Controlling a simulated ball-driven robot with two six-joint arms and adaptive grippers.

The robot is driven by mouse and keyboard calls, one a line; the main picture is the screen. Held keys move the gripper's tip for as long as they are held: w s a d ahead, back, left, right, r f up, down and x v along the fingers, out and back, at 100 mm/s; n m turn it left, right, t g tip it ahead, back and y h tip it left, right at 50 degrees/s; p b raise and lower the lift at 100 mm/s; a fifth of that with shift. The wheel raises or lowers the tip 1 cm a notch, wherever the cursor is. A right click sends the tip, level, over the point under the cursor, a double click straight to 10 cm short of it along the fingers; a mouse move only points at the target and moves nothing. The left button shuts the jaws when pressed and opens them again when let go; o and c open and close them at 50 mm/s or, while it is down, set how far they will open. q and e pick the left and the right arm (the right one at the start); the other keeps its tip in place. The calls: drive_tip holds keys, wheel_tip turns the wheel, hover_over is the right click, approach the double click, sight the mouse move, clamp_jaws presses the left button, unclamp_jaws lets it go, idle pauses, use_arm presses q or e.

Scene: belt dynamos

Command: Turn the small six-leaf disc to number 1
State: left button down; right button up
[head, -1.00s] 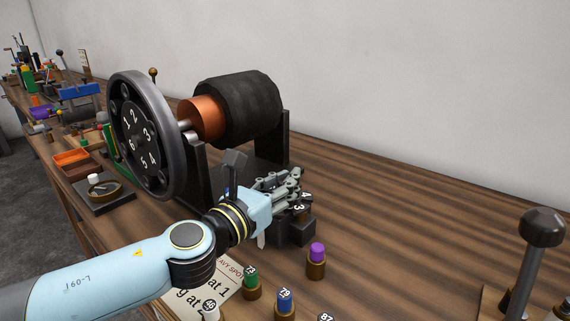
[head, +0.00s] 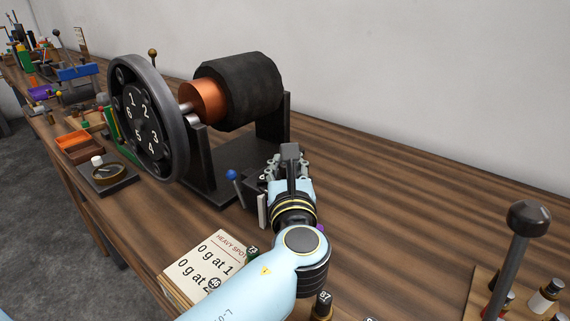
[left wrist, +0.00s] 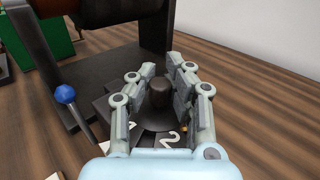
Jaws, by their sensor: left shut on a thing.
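My left gripper (head: 287,164) is on the bench in front of the drum machine; in the left wrist view its fingers (left wrist: 161,78) are shut on a dark round knob (left wrist: 158,98). The knob rises from the small six-leaf disc (left wrist: 112,112), whose dark leaves spread below it. A white 2 shows on the near leaf, and another numeral, partly covered, shows to its left. I cannot tell which number is selected. My right gripper is not in view.
A blue-ball lever (head: 231,174) stands close left of my gripper, and in the left wrist view (left wrist: 65,93). The large numbered wheel (head: 183,150) and black drum (head: 245,88) stand behind. A paper card (head: 205,262) lies in front.

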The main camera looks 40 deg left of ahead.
use_arm(q)
drive_tip(key=shift+f, duration=0.15)
idle(0.3)
drive_tip(key=c, duration=1.1)
unclamp_jaws()
drive_tip(key=shift+s, duration=0.1)
drive_tip(key=shift+c, duration=0.2)
